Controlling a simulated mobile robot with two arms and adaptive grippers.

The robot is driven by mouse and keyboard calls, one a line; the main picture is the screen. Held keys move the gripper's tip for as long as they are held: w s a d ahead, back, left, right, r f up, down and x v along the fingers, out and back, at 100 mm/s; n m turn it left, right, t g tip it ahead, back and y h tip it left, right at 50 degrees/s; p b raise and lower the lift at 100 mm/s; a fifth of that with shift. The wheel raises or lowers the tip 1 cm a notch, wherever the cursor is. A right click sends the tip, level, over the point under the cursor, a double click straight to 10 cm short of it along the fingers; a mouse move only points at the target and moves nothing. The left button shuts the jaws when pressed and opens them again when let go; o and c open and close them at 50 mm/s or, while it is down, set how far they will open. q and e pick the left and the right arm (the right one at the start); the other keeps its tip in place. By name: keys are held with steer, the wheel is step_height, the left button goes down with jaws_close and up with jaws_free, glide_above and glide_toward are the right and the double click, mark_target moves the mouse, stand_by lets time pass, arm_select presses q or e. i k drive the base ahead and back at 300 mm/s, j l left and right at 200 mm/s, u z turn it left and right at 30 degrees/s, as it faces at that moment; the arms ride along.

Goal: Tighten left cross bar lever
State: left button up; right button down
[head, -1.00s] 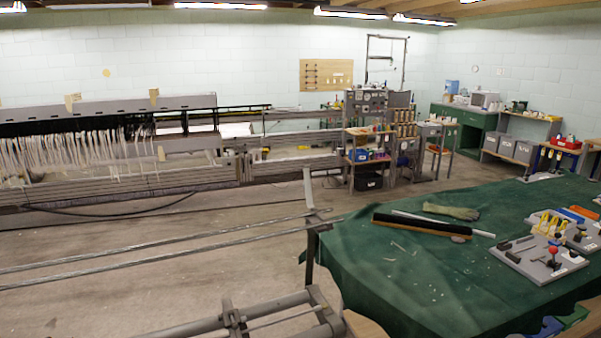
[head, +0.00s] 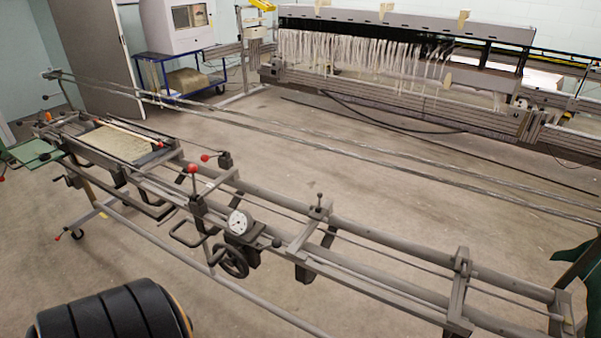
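A long grey metal rail frame (head: 345,222) runs from the left down to the lower right. Cross bars join its two rails. A red-knobbed lever (head: 193,181) stands upright on a cross bar at centre left. A second red-knobbed lever (head: 213,158) lies low just behind it. A small dark-knobbed lever (head: 319,203) stands on a cross bar (head: 305,236) near the middle. I cannot tell which is the left cross bar lever, or how tight any lever is. Neither of my grippers shows.
A round white dial (head: 237,222) and a black handwheel (head: 233,261) sit on the frame's near side. Long metal rods (head: 330,131) run behind it. A warp loom (head: 400,70) with white threads stands at the back. The floor between is clear.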

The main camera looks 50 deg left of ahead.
mark_target(319, 194)
steer(key=u, duration=1.35)
steer(key=i+l+u, duration=0.25)
steer(key=l, duration=0.4)
steer(key=i, duration=0.1)
